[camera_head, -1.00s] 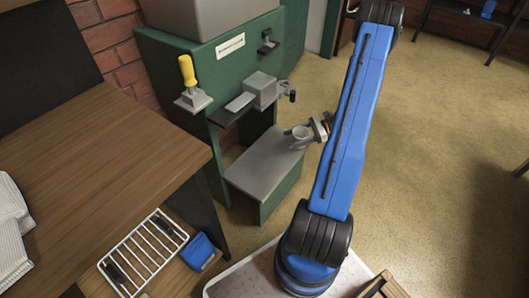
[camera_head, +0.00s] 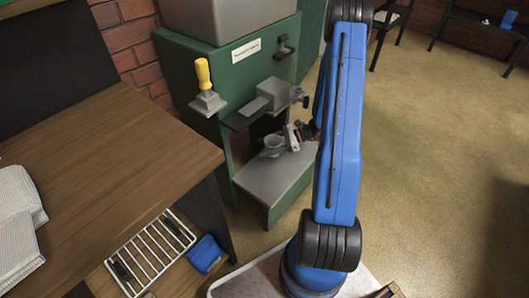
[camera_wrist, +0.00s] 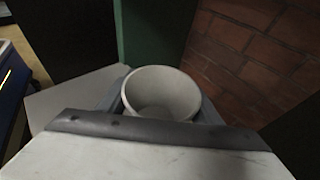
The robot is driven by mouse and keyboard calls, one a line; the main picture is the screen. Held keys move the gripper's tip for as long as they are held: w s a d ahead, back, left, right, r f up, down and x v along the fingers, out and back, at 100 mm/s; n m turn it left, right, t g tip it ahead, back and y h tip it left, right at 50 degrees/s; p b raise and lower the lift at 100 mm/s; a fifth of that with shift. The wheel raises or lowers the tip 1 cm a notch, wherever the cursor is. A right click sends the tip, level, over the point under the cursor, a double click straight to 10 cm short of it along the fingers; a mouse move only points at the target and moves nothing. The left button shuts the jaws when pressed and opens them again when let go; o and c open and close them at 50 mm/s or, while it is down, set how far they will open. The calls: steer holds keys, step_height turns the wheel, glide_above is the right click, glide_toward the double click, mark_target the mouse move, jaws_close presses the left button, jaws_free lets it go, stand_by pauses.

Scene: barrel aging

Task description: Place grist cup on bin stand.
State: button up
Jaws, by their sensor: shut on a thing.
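The grist cup (camera_head: 273,147) is a small light grey cup, held upright and open at the top. My gripper (camera_head: 291,138) is shut on it from the right. In the wrist view the empty-looking cup (camera_wrist: 160,92) sits between the fingers. The bin stand (camera_head: 262,182) is a grey shelf on the lower front of the green machine. The cup is over the rear part of this shelf. I cannot tell whether its base touches the shelf. The shelf also shows in the wrist view (camera_wrist: 70,97), left of the cup.
The green machine (camera_head: 235,80) has a yellow-handled lever (camera_head: 203,75) and a grey spout block (camera_head: 272,92) above the shelf. A wooden table (camera_head: 95,175) stands at left, with a white rack (camera_head: 150,250) and blue box (camera_head: 204,254) below. Open floor lies at right.

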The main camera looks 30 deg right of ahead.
steer(key=shift+a+f, duration=0.15)
steer(key=shift+a, duration=0.1)
steer(key=shift+f, duration=1.6)
steer(key=shift+f, duration=0.1)
steer(key=o, duration=1.1)
steer(key=shift+d, duration=0.15)
steer(key=v, duration=1.1)
steer(key=shift+s+d+r, duration=0.1)
steer(key=shift+d+r, duration=0.2)
steer(key=shift+d, duration=0.05)
steer(key=shift+s, duration=0.1)
